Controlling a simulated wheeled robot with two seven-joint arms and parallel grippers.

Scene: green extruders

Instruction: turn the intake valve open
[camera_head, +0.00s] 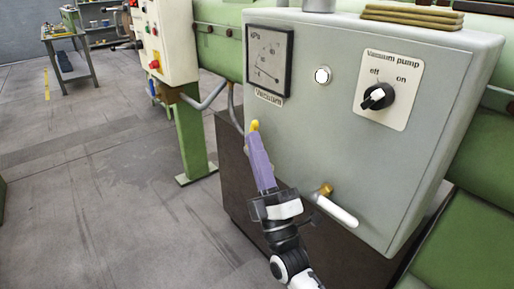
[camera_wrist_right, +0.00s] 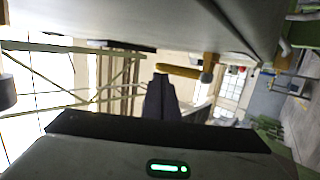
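The grey control box (camera_head: 300,150) carries a white lever (camera_head: 337,211) with a brass fitting (camera_head: 326,189) low on its front. My right gripper (camera_head: 256,138) reaches up in front of the box's left part, with its purple fingers together. A small yellow piece (camera_head: 254,125) shows at their tips. In the right wrist view, a yellow lever (camera_wrist_right: 178,71) with a brass fitting (camera_wrist_right: 208,67) lies just beyond the dark fingertips (camera_wrist_right: 160,80). They seem at or very near its end; contact is unclear. No label marks either lever as the intake valve. My left gripper is out of view.
The box also has a vacuum gauge (camera_head: 269,62), a round white light (camera_head: 322,75) and a black vacuum pump knob (camera_head: 378,96). A green post (camera_head: 192,140) and a cream panel (camera_head: 170,40) stand left. The floor at left is open.

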